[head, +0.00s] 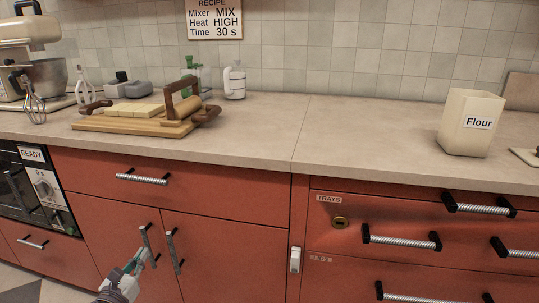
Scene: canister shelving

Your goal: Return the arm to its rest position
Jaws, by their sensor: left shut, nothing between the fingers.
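My left gripper (142,258) is low in the head view, in front of the red cabinet doors below the counter. Its fingers are shut with nothing seen between them. The fingertips are close to the left door's vertical handle (149,246); I cannot tell whether they touch it. My right gripper is not in view.
The counter (270,120) holds a mixer (28,45), a wooden board (110,127) with a rolling pin, a white container (234,82) and a Flour canister (471,122). Drawer handles (402,239) stick out at the right. The counter's middle is clear.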

